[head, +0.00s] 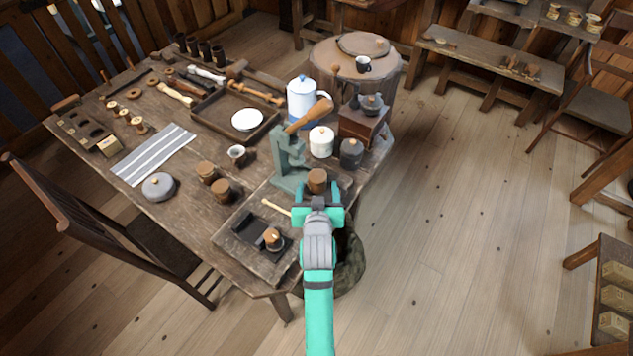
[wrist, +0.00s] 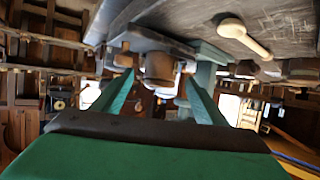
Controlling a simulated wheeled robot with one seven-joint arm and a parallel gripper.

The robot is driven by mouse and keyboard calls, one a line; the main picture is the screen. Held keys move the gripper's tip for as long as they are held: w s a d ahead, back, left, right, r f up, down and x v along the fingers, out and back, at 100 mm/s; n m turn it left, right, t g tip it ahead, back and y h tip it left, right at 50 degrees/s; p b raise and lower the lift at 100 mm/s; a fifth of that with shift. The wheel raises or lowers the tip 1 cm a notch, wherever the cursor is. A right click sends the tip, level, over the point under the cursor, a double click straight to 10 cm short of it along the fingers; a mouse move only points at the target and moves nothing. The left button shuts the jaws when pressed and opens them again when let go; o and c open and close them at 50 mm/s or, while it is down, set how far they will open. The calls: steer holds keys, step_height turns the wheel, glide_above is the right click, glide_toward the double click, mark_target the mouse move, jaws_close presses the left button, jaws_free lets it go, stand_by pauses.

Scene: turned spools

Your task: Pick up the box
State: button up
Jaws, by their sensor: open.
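The likeliest box is a small round brown wooden one (head: 317,180), standing near the table's right edge, right beside the grey-green press. Its lower part is hidden by my gripper in the head view. My gripper (head: 318,188) is open at the near side of this box. In the wrist view a brown rounded thing (wrist: 160,68), apparently the same box, shows between the two green fingers of my gripper (wrist: 157,88). I cannot tell whether it is inside the jaws or just beyond them. Similar round brown boxes (head: 205,172) (head: 221,190) stand further left.
The grey-green press (head: 289,160) with a wooden handle stands close left of my gripper. A dark tray (head: 262,232) with a small brown pot (head: 273,238) lies nearer. A white jar (head: 321,142) and dark jar (head: 351,153) stand behind.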

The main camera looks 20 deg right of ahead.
mark_target(317, 181)
steer(key=shift+x, duration=2.6)
steer(key=shift+a, duration=0.1)
steer(key=c, duration=1.2)
steer(key=shift+r, duration=0.15)
steer(key=shift+r, duration=0.55)
steer(key=s+a+r, duration=0.1)
steer(key=s+r, duration=0.3)
steer(key=s+a+r, duration=0.1)
steer(key=s+r, duration=0.2)
steer(key=s, duration=0.2)
steer(key=s+a+r, duration=0.2)
steer(key=s+r, duration=0.2)
steer(key=shift+s+r, duration=0.2)
steer(key=shift+r, duration=0.15)
